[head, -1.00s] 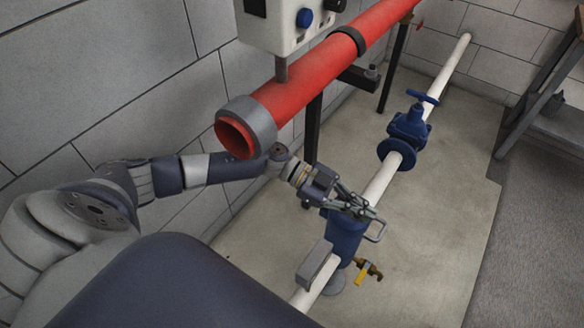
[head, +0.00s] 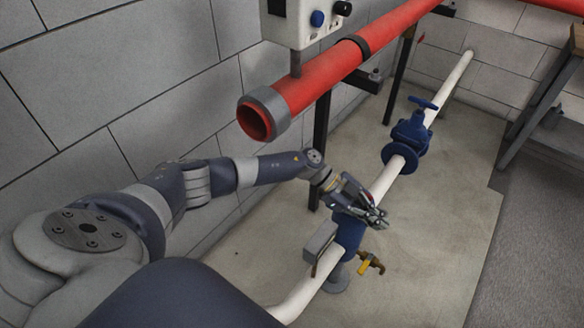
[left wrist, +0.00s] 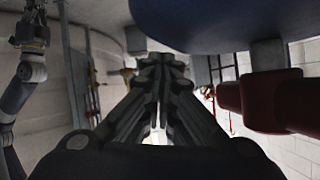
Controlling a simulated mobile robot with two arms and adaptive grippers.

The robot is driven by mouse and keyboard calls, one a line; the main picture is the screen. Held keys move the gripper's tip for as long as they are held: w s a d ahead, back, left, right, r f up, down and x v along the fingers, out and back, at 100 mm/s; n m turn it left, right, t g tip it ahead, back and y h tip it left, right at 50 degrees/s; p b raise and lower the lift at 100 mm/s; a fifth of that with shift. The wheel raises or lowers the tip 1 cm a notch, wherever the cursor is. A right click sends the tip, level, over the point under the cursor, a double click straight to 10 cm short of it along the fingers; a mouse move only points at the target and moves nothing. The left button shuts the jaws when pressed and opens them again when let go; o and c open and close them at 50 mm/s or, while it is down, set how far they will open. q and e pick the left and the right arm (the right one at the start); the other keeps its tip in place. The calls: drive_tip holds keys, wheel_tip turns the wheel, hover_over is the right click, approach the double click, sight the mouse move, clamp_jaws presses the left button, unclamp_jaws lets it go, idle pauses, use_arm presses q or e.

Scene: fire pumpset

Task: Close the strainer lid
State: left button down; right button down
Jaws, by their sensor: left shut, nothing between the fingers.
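The strainer (head: 349,232) is the blue upright body on the white pipe in the head view. Its top is largely covered by my left gripper (head: 380,219), so I cannot tell how the lid sits. My left gripper is shut and empty, at the strainer's top and slightly right of it. In the left wrist view the dark fingers of my left gripper (left wrist: 160,62) are together. A large blue rounded surface fills the top right there; I cannot tell which part it is. An arm, apparently my right, stands at the left edge there, its fingers unclear.
A grey box (head: 319,242) sits beside the strainer, and a brass tap with a yellow handle (head: 367,265) is below it. A blue valve (head: 409,138) is farther along the white pipe (head: 388,178). A red pipe (head: 315,88) runs above.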

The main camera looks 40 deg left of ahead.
use_arm(q)
drive_tip(key=shift+f, duration=0.3)
use_arm(e)
drive_tip(key=shift+s+d+r, duration=0.1)
drive_tip(key=shift+r, duration=0.15)
drive_tip(key=shift+s, duration=0.1)
use_arm(q)
drive_tip(key=shift+y, duration=0.3)
drive_tip(key=v, duration=0.5)
drive_tip(key=shift+w+a, duration=0.1)
drive_tip(key=s+a, duration=0.1)
drive_tip(key=a, duration=1)
drive_tip(key=shift+s+a, duration=0.3)
use_arm(e)
drive_tip(key=shift+f, duration=0.1)
use_arm(q)
drive_tip(key=shift+r, duration=0.15)
